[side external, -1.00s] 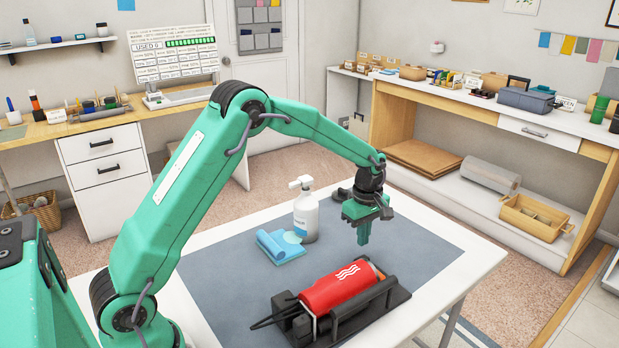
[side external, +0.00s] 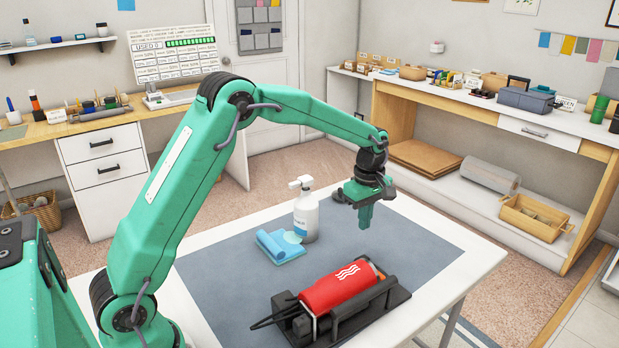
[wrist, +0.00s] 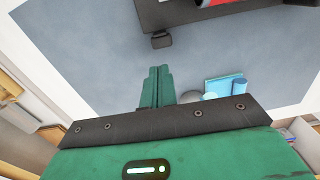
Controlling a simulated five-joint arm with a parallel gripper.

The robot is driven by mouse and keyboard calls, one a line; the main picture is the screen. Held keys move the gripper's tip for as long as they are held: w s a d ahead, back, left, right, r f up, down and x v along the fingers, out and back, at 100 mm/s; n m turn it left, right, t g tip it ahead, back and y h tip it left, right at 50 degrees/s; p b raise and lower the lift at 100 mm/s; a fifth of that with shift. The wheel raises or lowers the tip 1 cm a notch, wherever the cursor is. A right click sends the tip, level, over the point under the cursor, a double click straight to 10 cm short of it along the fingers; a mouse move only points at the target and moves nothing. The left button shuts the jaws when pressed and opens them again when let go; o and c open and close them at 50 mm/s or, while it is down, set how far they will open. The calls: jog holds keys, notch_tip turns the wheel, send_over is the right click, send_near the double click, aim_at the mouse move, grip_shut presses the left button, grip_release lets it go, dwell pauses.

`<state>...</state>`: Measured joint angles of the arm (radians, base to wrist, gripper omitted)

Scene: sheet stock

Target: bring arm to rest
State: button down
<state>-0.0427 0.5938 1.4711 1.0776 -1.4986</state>
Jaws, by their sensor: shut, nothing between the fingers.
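My gripper (side external: 365,216) is green with its fingers together and nothing between them. It hangs pointing down above the grey mat (side external: 420,234), up and behind the red cylinder in the side view. The shut fingers also show in the wrist view (wrist: 157,85). The red cylinder (side external: 338,289) with white wavy lines lies in a black holder (side external: 372,308) on the mat.
A white pump bottle (side external: 306,216) stands to the left of my gripper. A rolled blue cloth (side external: 270,246) lies beside it on the mat. The mat's right part is clear. Benches with boxes and tools stand along the walls, away from the table (side external: 467,262).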

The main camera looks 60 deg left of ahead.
jog(key=shift+r, duration=0.1)
jog(key=s+d+r+m+t, duration=0.1)
jog(key=s+r+m+t, duration=0.2)
jog(key=s+r+m, duration=0.8)
jog(key=s+d+r+m+t, duration=0.1)
jog(key=s+m, duration=0.5)
jog(key=s, duration=1.3)
jog(key=shift+s+d+r+m+t, duration=0.15)
jog(key=shift+r+m+t, duration=0.2)
jog(key=shift+t, duration=0.45)
